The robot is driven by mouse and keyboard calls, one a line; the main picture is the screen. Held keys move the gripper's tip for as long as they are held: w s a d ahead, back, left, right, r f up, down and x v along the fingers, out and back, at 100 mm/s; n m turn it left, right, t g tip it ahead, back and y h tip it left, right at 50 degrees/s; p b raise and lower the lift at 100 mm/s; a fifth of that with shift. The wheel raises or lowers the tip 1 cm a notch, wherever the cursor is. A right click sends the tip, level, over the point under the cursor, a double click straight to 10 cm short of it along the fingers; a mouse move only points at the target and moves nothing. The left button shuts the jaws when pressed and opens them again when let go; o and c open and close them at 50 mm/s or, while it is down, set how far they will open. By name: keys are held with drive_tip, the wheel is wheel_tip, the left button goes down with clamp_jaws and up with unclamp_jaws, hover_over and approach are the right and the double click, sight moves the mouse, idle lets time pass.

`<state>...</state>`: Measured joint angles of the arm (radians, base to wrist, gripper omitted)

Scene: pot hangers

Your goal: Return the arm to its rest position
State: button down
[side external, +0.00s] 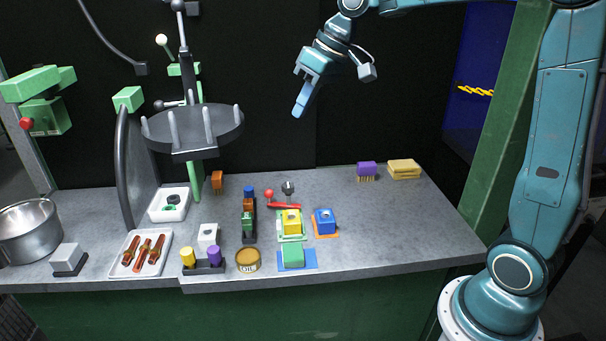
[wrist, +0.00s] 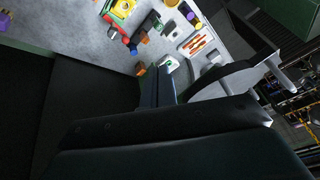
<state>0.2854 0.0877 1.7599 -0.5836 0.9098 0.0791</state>
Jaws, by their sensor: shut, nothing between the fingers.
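My gripper (side external: 300,108) is raised high above the back of the grey worktop (side external: 340,245) in the side external view, in front of the black back wall. Its fingers point down and to the left. They are together with nothing between them, and they touch nothing. In the wrist view the shut fingers (wrist: 158,85) show in the middle, with the worktop beyond them. My arm reaches up from its base at the right and bends over at the top of the picture.
A dark round rack with upright pegs (side external: 193,130) stands left of my gripper. Below are colored blocks (side external: 291,222), an oil tin (side external: 248,260), a white tray (side external: 139,254) and a steel pot (side external: 30,230). A purple brush (side external: 366,169) and yellow sponges (side external: 404,168) lie back right. Air around my gripper is clear.

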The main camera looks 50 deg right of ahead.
drive_tip(key=s+a+f+m+h, duration=0.1)
drive_tip(key=s+f, duration=0.1)
drive_tip(key=s, duration=1)
drive_tip(key=s+a+f+m+t+h, duration=0.1)
drive_tip(key=s+f+h, duration=0.1)
drive_tip(key=s, duration=1.1)
drive_tip(key=shift+f, duration=0.2)
